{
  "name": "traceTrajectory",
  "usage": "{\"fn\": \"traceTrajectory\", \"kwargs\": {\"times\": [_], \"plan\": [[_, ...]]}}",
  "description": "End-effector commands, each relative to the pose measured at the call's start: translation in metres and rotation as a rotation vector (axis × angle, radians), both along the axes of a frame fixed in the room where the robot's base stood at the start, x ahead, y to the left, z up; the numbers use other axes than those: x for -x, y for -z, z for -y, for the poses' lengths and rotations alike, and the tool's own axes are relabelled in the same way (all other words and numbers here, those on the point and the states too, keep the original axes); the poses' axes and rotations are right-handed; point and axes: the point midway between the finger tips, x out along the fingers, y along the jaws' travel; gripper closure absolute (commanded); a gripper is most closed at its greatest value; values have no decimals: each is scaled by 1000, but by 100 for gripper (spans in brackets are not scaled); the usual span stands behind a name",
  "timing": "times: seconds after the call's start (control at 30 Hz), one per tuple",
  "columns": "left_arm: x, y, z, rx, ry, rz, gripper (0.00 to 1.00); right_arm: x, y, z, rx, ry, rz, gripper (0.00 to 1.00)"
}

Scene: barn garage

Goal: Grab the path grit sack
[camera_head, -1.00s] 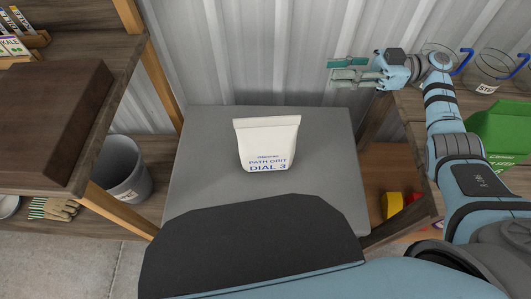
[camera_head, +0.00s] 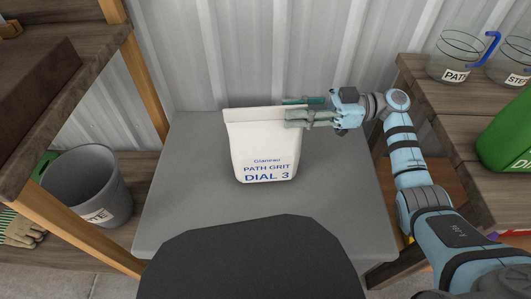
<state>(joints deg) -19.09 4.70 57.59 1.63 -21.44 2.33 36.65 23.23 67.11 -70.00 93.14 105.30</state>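The path grit sack (camera_head: 262,150) is a white bag with blue lettering, "PATH GRIT DIAL 3". It stands upright on a grey surface (camera_head: 190,190) in the head view. My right gripper (camera_head: 298,110) has come in from the right at the sack's upper right corner. One finger shows behind the top edge and one in front, with the top edge between them. The fingers look apart; I cannot tell whether they touch the sack. My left gripper is not in view.
A grey bucket (camera_head: 88,190) stands on a low wooden shelf at left, with gloves (camera_head: 20,230) beside it. A wooden bench at right (camera_head: 425,95) holds glass jars (camera_head: 460,57) and a green container (camera_head: 508,135). A corrugated wall (camera_head: 240,50) is behind.

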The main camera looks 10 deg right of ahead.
Motion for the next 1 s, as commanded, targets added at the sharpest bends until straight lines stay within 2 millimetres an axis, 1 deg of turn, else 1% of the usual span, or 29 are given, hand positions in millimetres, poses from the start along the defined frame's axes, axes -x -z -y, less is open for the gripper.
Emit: {"fn": "traceTrajectory", "kwargs": {"times": [0.1,0.2,0.3,0.5,0.57,0.7,1.0], "plan": [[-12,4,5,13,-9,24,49,-5,1,-18,-3,-3,4,70],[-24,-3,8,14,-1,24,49,-9,1,-38,-3,-4,3,70],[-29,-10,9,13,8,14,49,-11,-1,-50,-2,-1,1,70],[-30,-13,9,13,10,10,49,-11,-3,-52,-1,0,1,70],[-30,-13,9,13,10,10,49,-11,-3,-52,-1,0,1,78],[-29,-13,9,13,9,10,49,-11,-3,-52,-1,0,0,100],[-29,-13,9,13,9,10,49,-11,-3,-52,0,-1,1,100]]}}
